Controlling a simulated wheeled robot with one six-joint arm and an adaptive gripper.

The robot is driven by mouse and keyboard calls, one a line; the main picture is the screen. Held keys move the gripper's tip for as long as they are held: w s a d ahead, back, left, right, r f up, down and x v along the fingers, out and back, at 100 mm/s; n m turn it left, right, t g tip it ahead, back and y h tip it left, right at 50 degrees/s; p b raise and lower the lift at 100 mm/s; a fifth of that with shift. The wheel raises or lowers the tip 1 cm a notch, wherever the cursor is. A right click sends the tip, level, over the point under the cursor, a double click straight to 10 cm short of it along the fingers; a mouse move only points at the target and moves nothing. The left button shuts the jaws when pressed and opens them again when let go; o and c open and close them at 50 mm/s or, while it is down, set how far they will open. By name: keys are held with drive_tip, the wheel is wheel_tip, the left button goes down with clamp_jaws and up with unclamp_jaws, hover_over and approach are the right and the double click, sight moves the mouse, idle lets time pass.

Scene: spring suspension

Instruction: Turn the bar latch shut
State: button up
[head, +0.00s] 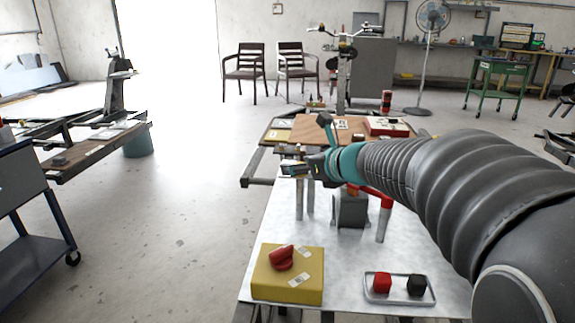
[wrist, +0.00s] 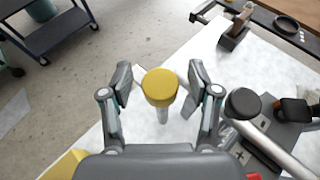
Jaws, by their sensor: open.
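My gripper (head: 295,168) is open above the far part of the metal-topped table. In the wrist view its two fingers stand on either side of a yellow-capped post (wrist: 160,88), with a visible gap on each side. A black-capped post (wrist: 243,103) stands to the right, outside the fingers. In the head view a red bar (head: 374,194) runs from a grey block (head: 351,211) towards a red-topped post. I cannot tell for certain which part is the bar latch. My arm and gripper hide part of this area.
A yellow box (head: 287,280) with a red knob (head: 281,257) sits at the table's near left. A tray (head: 399,299) holds a red cube and a black cube at near right. A wooden board (head: 300,129) with several items lies behind.

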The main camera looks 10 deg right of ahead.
clamp_jaws()
